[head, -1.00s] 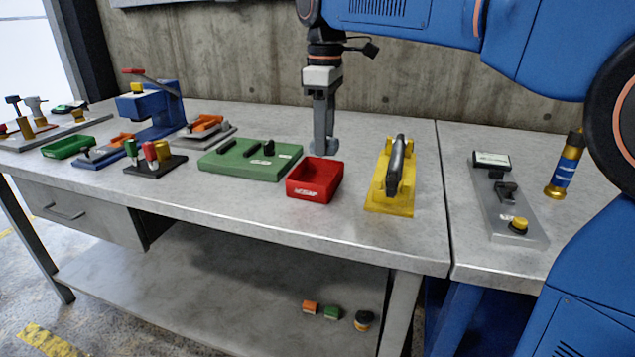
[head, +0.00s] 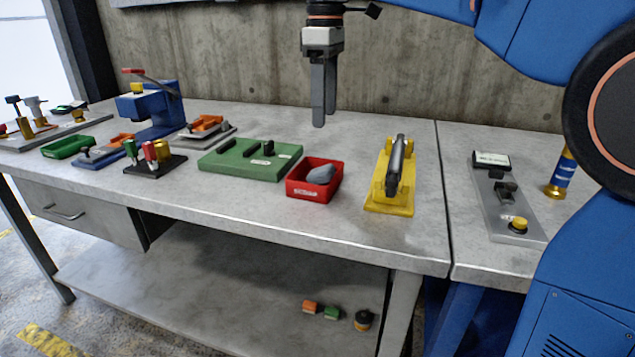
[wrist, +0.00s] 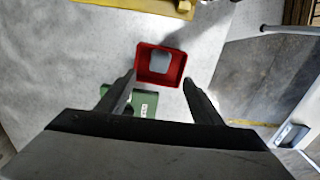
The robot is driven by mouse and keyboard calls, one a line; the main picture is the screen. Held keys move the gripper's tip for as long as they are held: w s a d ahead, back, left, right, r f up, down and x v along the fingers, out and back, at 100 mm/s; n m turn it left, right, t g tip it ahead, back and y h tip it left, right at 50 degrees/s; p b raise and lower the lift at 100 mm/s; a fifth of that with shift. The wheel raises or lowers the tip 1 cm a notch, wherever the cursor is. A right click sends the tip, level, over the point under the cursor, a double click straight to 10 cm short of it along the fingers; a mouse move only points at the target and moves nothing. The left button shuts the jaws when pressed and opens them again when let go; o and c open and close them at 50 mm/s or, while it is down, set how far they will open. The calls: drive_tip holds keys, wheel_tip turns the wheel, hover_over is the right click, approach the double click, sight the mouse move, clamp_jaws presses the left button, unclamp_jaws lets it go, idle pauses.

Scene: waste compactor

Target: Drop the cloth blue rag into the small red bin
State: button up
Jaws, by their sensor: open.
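The small red bin (head: 300,192) stands on the workbench, between a green board and a yellow stand. The rag (head: 321,174), a grey-blue lump, lies inside the bin near its right side. In the wrist view the rag (wrist: 159,62) rests within the walls of the red bin (wrist: 142,72). My gripper (head: 318,124) is above and behind the bin, clear of it, with nothing between its fingers. In the wrist view the fingers of my gripper (wrist: 158,80) are spread apart, with the bin seen beyond them.
A green board (head: 245,167) with black parts is left of the bin. A yellow stand (head: 390,205) holding a dark tool is to the right. A grey fixture (head: 515,225) and a blue-gold cylinder (head: 563,175) stand farther right. The bench front is clear.

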wheel_tip(320, 180, up, 11)
idle(0.4)
drive_tip(key=shift+f, duration=0.15)
